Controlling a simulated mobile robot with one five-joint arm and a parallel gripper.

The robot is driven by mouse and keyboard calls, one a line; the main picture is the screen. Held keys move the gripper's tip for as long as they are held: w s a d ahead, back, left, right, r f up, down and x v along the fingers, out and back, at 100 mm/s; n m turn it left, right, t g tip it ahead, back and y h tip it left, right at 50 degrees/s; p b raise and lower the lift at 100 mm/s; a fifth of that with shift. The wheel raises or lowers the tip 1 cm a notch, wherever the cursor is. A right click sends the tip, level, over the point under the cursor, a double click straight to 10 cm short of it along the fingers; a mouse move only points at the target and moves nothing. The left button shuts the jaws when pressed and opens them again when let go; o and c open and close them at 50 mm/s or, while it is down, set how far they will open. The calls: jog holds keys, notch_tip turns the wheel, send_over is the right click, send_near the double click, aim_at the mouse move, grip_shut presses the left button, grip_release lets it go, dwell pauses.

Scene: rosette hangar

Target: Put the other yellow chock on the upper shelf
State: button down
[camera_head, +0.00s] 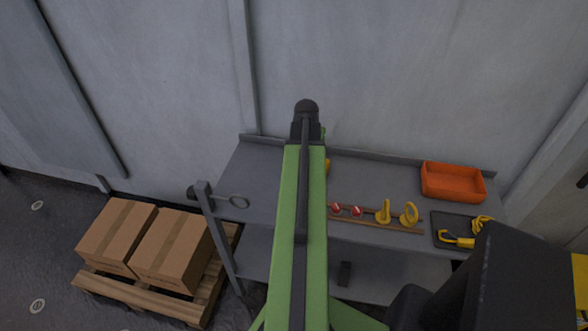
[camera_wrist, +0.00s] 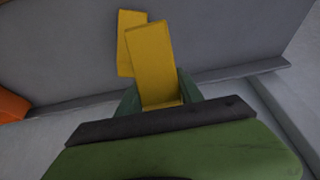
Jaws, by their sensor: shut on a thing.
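In the wrist view my gripper (camera_wrist: 159,96) is shut on a yellow chock (camera_wrist: 151,55), its green fingers on either side of the chock's near end. A second yellow chock (camera_wrist: 129,32) shows just behind it, partly covered by the held one; I cannot tell whether they touch. In the head view my arm hides the gripper and most of the chocks; only a small yellow piece (camera_head: 327,167) shows at the arm's right edge, over the upper shelf (camera_head: 262,172). I cannot tell whether the held chock touches the shelf.
An orange bin (camera_head: 453,182) and a dark tray (camera_head: 442,222) with a yellow cable stand at the shelf's right. Red and yellow items lie along a wooden rack (camera_head: 378,224). A grey post (camera_head: 215,235) rises at the front left. Cardboard boxes (camera_head: 172,252) sit on a pallet.

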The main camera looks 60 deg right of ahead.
jog(key=w+f+b, duration=0.1)
jog(key=w, duration=0.1)
jog(key=w+a+f+b, duration=0.1)
jog(key=w+f, duration=0.1)
jog(key=w, duration=0.1)
jog(key=w+f+b, duration=0.2)
jog(key=shift+w+a+f, duration=0.1)
jog(key=shift+w+a, duration=0.2)
jog(key=shift+a, duration=0.05)
jog(key=shift+w+a, duration=0.15)
jog(key=shift+w, duration=0.15)
notch_tip(320, 180, down, 4)
jog(key=b, duration=0.4)
jog(key=shift+f, duration=0.2)
jog(key=shift+r, duration=0.25)
jog(key=shift+f, duration=0.15)
jog(key=c, duration=0.8)
grip_release()
jog(key=shift+o, duration=0.2)
